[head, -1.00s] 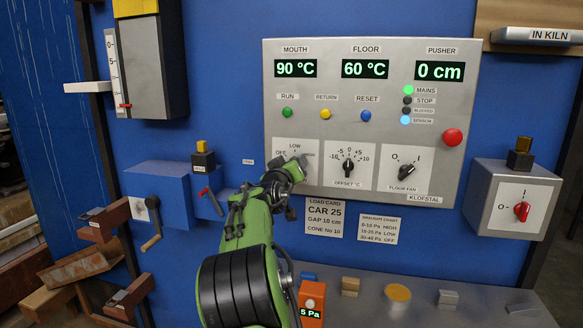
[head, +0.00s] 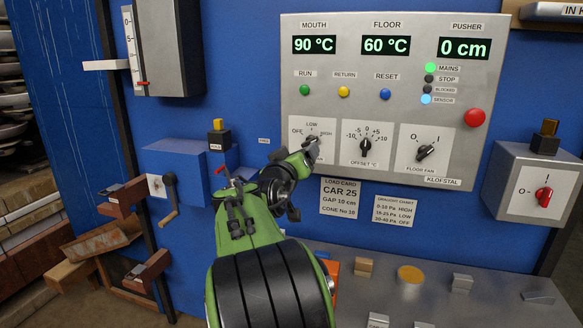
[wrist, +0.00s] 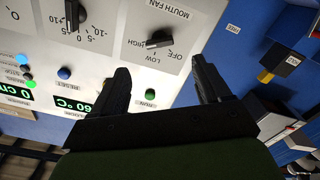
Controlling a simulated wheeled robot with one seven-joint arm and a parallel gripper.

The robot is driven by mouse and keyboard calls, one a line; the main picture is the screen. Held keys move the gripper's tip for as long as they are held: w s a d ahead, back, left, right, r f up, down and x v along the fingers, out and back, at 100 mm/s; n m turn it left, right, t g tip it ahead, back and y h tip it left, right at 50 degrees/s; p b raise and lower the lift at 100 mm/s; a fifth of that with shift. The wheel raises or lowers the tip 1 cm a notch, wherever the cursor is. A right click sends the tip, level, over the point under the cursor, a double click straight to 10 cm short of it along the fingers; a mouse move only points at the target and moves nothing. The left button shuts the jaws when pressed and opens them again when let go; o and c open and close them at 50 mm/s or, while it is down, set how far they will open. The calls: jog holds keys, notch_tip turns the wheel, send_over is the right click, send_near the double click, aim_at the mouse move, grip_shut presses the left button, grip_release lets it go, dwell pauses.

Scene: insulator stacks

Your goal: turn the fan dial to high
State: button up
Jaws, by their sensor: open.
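A separate floor fan dial (head: 425,152), marked O and I, is farther right.
The offset dial (head: 366,146) is just right of the mouth fan dial. RUN (head: 305,90), RETURN and RESET buttons sit above, and a red button (head: 474,117) is at right. A lever box (head: 215,158) stands left of my arm. Small blocks lie on the shelf below.

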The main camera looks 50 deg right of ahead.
jog(key=v, duration=0.5)
jog(key=shift+s+a, duration=0.2)
jog(key=shift+a, duration=0.15)
jog(key=s+a+f+n+t+y, duration=0.1)
jog(key=s+a+f+n+y, duration=0.1)
jog(key=a+f+y, duration=0.55)
jog(key=s+a+f+n+t+y, duration=0.1)
jog(key=s+a+f+y, duration=0.3)
jog(key=a, duration=0.7)
jog(key=s+a+f+n+g+y, duration=0.45)
jog(key=s+a+f, duration=0.45)
jog(key=s+a, duration=0.4)
notch_tip(320, 180, up, 13)
jog(key=w+a+t+p, duration=0.1)
jog(key=w+p, duration=0.1)
jog(key=p, duration=1)
jog(key=shift+r+y+p, duration=0.15)
jog(key=shift+y+p, duration=0.15)
jog(key=shift+p, duration=0.1)
